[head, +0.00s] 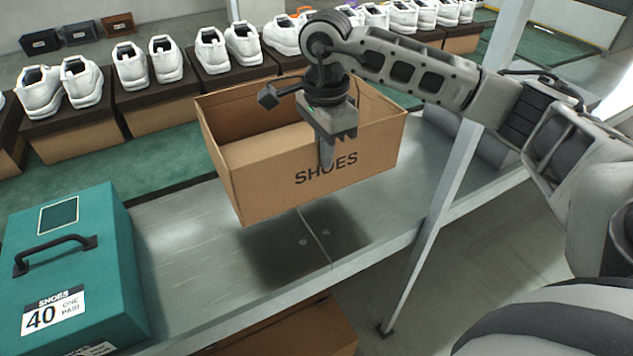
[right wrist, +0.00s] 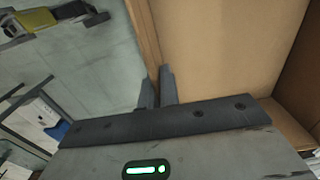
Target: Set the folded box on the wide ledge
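The folded box (head: 265,190) is an open-topped brown carton marked SHOES. It hangs slightly tilted above the grey metal ledge (head: 185,235), with its shadow on the surface below. My right gripper (head: 328,152) is shut on the upper edge of its near wall, one finger showing outside over the lettering. In the right wrist view the two fingers (right wrist: 156,88) pinch the wall edge, and the box interior (right wrist: 215,45) shows to the right. My left gripper is not in view.
A teal case labelled 40 (head: 75,265) stands on the ledge at the left. White shoe pairs (head: 150,62) on boxes line the green conveyor (head: 90,160) behind. A slanted post (head: 440,215) rises at the ledge's right front edge. Another brown box (head: 300,328) sits below.

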